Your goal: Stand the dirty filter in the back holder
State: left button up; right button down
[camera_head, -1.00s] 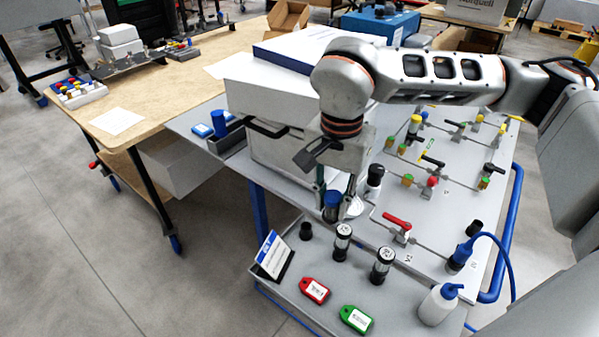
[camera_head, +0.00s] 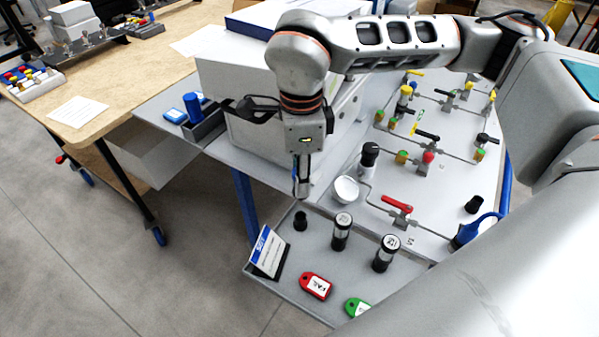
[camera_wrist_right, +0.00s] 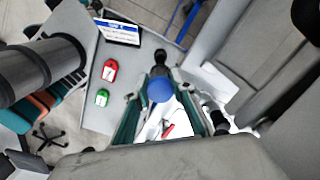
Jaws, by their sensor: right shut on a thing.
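My right gripper (camera_head: 302,188) points down above the back left of the grey tray, just behind a black cup-like holder (camera_head: 300,221) in the head view. In the right wrist view the gripper (camera_wrist_right: 160,100) is shut on a round blue-topped piece (camera_wrist_right: 160,89), which I take for the dirty filter. Its lower part is hidden there, and it hardly shows in the head view. The black holder (camera_wrist_right: 160,66) appears just beyond the blue top. I cannot tell whether the two touch. My left gripper is out of view.
Two black-and-clear cylinders (camera_head: 341,232), a sign (camera_head: 268,252), a red tag (camera_head: 316,286) and a green tag (camera_head: 357,307) are on the tray (camera_head: 300,293). A white bowl (camera_head: 345,189) and a red-handled valve (camera_head: 397,204) are right of the gripper. A white box stands behind (camera_head: 260,150).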

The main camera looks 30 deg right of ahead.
notch_tip(320, 180, down, 3)
jog(key=shift+f+b, duration=0.15)
jog(key=shift+b, duration=0.75)
notch_tip(320, 180, down, 2)
jog(key=shift+b, duration=0.6)
jog(key=shift+f, duration=0.2)
jog(key=shift+f, duration=0.15)
dwell(0.4)
jog(key=shift+f+b, duration=0.45)
jog(key=shift+f, duration=0.55)
dwell(0.6)
dwell(0.4)
